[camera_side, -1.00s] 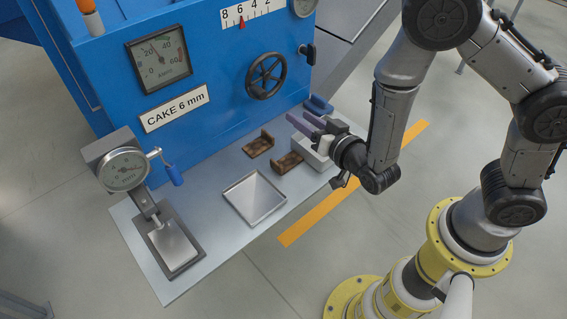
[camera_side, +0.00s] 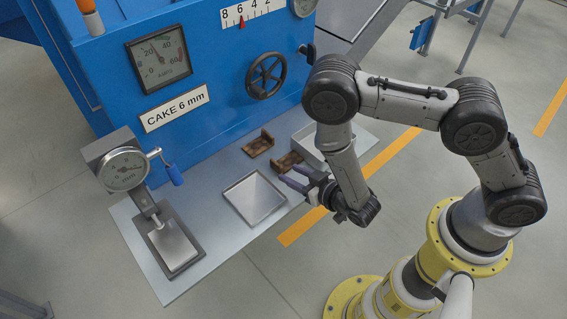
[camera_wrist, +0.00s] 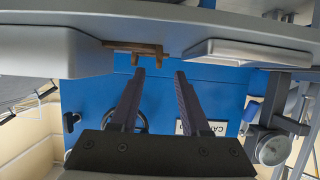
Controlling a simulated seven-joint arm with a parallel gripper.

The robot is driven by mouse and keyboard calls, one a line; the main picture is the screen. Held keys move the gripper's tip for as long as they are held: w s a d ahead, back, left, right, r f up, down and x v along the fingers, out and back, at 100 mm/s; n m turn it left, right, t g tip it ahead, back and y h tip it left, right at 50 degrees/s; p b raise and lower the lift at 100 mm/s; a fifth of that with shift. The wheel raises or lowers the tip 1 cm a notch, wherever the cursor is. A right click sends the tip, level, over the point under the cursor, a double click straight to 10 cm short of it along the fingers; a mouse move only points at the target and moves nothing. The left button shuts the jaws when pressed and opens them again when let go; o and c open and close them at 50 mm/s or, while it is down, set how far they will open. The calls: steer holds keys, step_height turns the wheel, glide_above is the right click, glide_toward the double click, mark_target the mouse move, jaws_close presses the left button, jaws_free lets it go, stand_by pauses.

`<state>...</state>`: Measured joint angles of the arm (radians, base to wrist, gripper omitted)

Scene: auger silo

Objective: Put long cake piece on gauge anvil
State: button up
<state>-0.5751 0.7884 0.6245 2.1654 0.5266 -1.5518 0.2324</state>
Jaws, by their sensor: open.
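Two brown cake pieces with raised ends lie on the grey shelf. One (camera_side: 258,144) is nearer the blue machine; the other (camera_side: 286,161) is closer to my gripper (camera_side: 291,175). I cannot tell surely which is the long one. My gripper is open and empty, just in front of the nearer piece and right of the square tray. In the wrist view, brown cake (camera_wrist: 135,48) shows beyond the open fingers (camera_wrist: 158,75). The dial gauge (camera_side: 125,170) stands at the shelf's left end, with its anvil plate (camera_side: 175,249) below, bare.
A square metal tray (camera_side: 253,198) lies mid-shelf, between the gauge and my gripper. A white open box (camera_side: 309,144) stands behind my gripper, partly hidden by my arm. The blue machine (camera_side: 215,70) with its handwheel (camera_side: 266,76) rises behind. The shelf is clear between tray and gauge.

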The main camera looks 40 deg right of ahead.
mark_target(282, 168)
steer(key=shift+x, duration=2.95)
steer(key=shift+d, duration=0.1)
steer(key=shift+r, duration=0.1)
steer(key=shift+c, duration=0.2)
jaws_close()
